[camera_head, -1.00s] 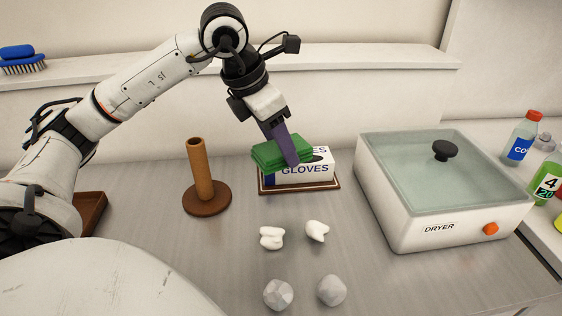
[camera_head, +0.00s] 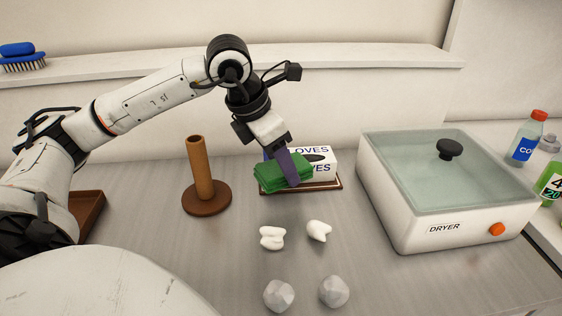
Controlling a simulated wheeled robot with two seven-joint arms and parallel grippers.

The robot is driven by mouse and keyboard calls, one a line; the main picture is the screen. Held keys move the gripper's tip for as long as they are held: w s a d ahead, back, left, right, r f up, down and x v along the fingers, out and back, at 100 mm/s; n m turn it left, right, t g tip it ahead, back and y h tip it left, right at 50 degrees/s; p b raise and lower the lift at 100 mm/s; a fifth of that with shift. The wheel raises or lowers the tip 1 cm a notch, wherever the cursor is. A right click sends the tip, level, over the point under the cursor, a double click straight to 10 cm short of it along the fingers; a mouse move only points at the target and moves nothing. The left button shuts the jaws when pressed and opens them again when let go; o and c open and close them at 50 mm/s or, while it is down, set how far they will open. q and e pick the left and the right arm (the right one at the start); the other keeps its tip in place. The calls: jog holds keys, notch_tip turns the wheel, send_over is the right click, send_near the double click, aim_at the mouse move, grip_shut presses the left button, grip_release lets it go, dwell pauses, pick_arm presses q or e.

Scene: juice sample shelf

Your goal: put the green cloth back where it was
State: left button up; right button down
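The green cloth (camera_head: 284,178) is a folded stack held in my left gripper (camera_head: 286,168), whose purple fingers are closed on it. The cloth is in front of the white gloves box (camera_head: 322,165) and hides the box's left part. I cannot tell whether the cloth touches the brown-edged tray (camera_head: 328,187) under the box. My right gripper is not in view.
A brown upright post on a round base (camera_head: 205,190) stands left of the cloth. Two white lumps (camera_head: 272,237) and two grey faceted stones (camera_head: 279,295) lie in front. The dryer (camera_head: 440,205) stands right. A brown tray (camera_head: 88,212) is at left.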

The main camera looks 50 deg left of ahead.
pick_arm(q)
jog(key=o, duration=1.1)
jog(key=shift+r, duration=0.15)
jog(key=shift+r+p, duration=0.3)
jog(key=shift+p, duration=0.15)
jog(key=p+v, duration=0.1)
jog(key=v, duration=1.1)
jog(key=shift+r+p, duration=0.25)
jog(key=shift+p, duration=0.05)
jog(key=shift+w, duration=0.1)
